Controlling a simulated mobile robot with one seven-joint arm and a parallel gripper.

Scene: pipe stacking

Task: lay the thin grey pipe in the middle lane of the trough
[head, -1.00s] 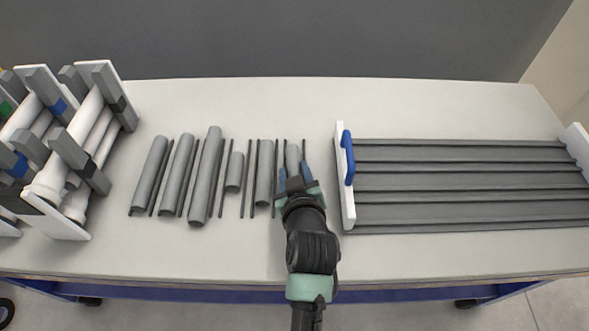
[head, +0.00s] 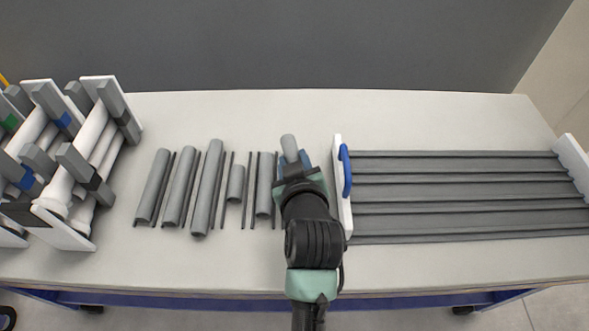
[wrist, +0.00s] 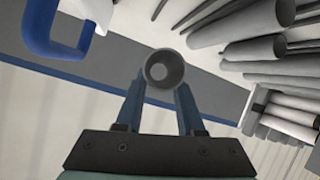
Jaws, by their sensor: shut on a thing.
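My gripper (head: 296,172) is shut on a grey pipe (head: 289,147), which sticks out beyond the fingers. In the wrist view the round hollow end of the pipe (wrist: 164,69) shows between the two blue fingers (wrist: 163,92). The pipe appears held above the table, just left of the trough. The dark grey trough (head: 465,188) lies on the right of the table, with long ridges dividing its lanes. Its lanes look empty. The lower part of the held pipe is hidden by my gripper and arm.
The trough has white end plates (head: 342,190) and a blue handle (head: 346,170) at its near left end. Several grey pipes (head: 207,190) and thin dark strips lie left of my gripper. A white rack (head: 85,170) stands at far left. The table (head: 300,115) behind is clear.

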